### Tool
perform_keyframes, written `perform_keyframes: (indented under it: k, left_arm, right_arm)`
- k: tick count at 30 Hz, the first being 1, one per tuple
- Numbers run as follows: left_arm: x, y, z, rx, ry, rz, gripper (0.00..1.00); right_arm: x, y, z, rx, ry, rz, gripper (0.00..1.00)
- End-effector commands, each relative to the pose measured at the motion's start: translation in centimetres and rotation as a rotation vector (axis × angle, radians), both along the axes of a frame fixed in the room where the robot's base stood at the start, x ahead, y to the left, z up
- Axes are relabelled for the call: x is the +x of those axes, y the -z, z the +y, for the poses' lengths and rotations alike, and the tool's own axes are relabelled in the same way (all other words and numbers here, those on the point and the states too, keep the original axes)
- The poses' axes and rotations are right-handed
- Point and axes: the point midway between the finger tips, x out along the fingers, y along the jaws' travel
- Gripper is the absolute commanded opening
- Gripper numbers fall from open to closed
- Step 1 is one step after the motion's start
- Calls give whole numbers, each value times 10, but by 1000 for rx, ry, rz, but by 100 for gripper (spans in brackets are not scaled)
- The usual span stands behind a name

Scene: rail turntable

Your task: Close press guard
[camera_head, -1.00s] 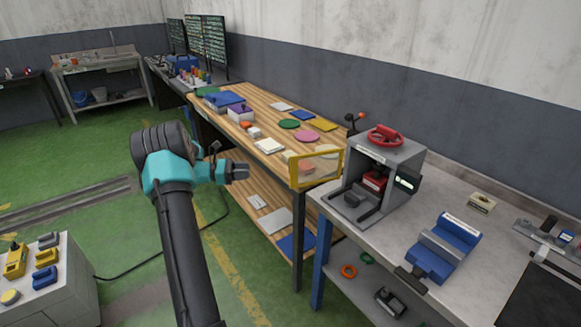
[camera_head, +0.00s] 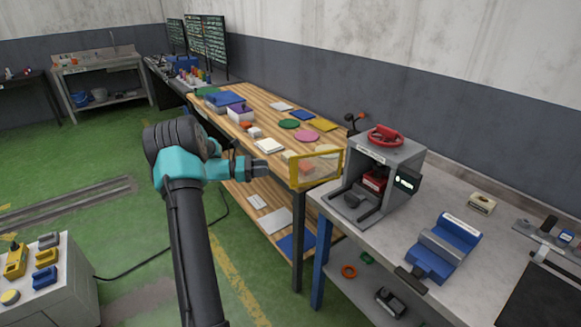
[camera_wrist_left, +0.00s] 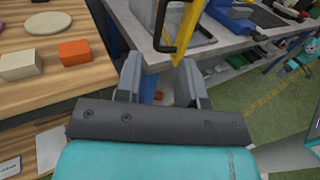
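The press (camera_head: 400,155) is a grey box frame with a red handwheel (camera_head: 385,135) on top. Its guard (camera_head: 292,172), a yellow frame with a clear panel, stands swung out to the left of the press. My left gripper (camera_head: 264,169) is just left of the guard's outer edge, above the front edge of the wooden bench. In the left wrist view the two fingers (camera_wrist_left: 160,80) are apart with nothing held between them. The yellow guard bar (camera_wrist_left: 187,35) rises beyond the fingertips, near the right finger; I cannot tell whether they touch. My right gripper is not in view.
The wooden bench (camera_head: 270,105) holds coloured discs, plates and blocks behind my gripper. The press stands on a grey table (camera_head: 470,262) beside a blue vise (camera_head: 442,248). Green floor lies open in front.

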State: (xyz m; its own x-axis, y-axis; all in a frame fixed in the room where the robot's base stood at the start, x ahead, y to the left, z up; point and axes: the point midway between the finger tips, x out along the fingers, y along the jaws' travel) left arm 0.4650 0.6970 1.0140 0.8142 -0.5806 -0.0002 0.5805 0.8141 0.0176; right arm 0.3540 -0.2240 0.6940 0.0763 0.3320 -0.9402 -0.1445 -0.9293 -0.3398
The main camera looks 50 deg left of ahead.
Motion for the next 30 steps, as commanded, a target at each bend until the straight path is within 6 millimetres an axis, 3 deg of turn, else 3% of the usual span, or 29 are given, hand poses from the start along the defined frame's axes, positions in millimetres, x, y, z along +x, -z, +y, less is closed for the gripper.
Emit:
perform_keyframes:
  k: [15, 21, 30]
  left_arm:
    - [70, 0, -50, -1, 2, -1, 36]
    - [82, 0, -59, 0, 1, 0, 36]
    - [83, 0, -59, 0, 0, 0, 36]
  right_arm:
    - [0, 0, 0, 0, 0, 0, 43]
    - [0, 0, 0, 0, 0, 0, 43]
    - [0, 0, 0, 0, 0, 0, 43]
